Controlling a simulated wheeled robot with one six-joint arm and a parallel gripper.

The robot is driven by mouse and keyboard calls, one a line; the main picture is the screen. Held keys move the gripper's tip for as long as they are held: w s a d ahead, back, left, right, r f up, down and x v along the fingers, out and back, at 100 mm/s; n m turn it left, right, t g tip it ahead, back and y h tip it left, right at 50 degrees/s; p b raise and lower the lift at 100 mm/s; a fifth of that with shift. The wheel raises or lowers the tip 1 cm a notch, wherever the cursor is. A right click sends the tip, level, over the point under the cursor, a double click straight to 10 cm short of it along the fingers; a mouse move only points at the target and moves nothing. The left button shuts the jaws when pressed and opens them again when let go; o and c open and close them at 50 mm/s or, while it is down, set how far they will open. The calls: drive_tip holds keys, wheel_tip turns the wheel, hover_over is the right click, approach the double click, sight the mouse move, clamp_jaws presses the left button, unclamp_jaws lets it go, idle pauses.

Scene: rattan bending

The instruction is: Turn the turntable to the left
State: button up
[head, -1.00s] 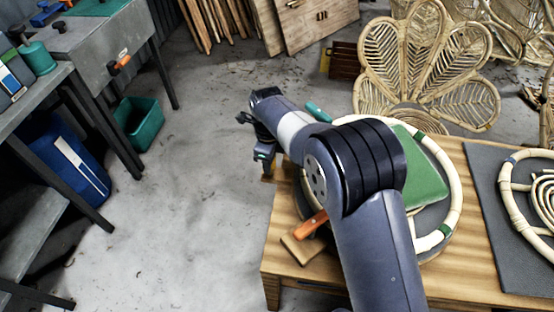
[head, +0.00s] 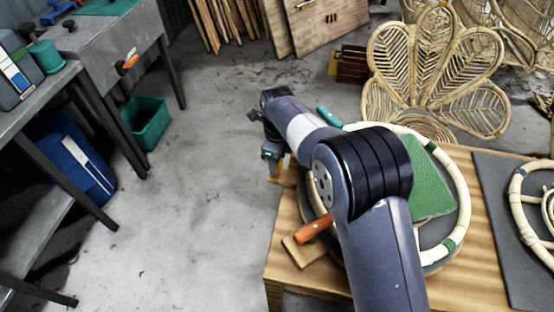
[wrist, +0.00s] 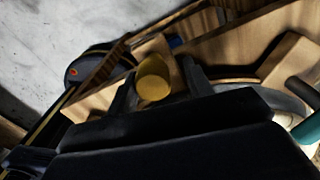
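The turntable (head: 432,234) is a dark round disc on a wooden table, partly hidden by my arm. A pale rattan ring with green bands (head: 463,195) and a green pad (head: 430,180) lie on it. An orange handle (head: 314,229) and a teal handle (head: 328,116) stand at its edge. My gripper (head: 272,160) is at the table's left side, pointing down. In the wrist view, a yellow knob (wrist: 153,80) sits between the fingers of my gripper (wrist: 158,88). The fingers are apart, with a small gap at the right of the knob.
The wooden table (head: 480,245) also carries a dark mat (head: 500,215) with a second rattan piece at right. A petal-shaped rattan chair back (head: 435,75) stands behind. A metal bench (head: 95,45) and a green bin (head: 146,122) are at left. The floor between is clear.

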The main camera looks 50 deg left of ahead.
drive_tip(key=shift+o, duration=0.8)
wheel_tip(320, 180, up, 11)
drive_tip(key=shift+b, duration=0.3)
drive_tip(key=shift+f, duration=0.1)
wheel_tip(320, 180, down, 10)
drive_tip(key=shift+s+d+f+p, duration=0.1)
drive_tip(key=shift+s+f+p, duration=0.1)
drive_tip(key=shift+p, duration=0.1)
drive_tip(key=shift+f, duration=0.35)
drive_tip(key=shift+d, duration=0.1)
drive_tip(key=shift+s+d+r, duration=0.15)
drive_tip(key=shift+s, duration=0.15)
